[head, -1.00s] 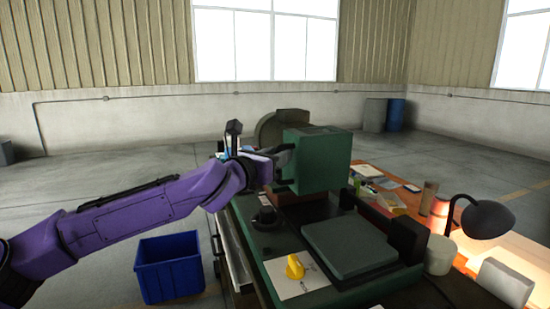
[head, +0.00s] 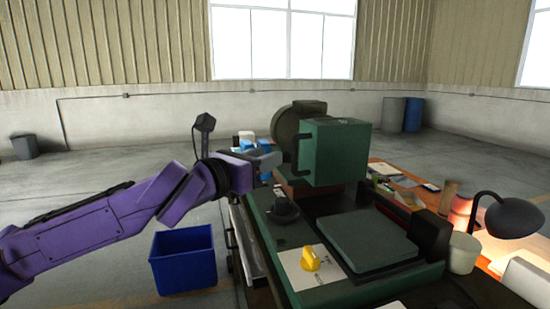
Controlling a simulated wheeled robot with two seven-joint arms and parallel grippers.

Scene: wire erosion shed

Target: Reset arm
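My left arm comes in from the left. Its gripper (head: 268,161) is beside the left face of the green machine head (head: 336,153), near a dark handle (head: 300,152) on that face. A gap seems to lie between the fingers and the handle. The fingers are small and seen from behind, so I cannot tell whether they are open or shut. I see nothing clearly held. My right gripper is not in view.
A blue bin (head: 183,260) stands on the floor below my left arm. A black lamp (head: 512,217) lights the bench at right.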

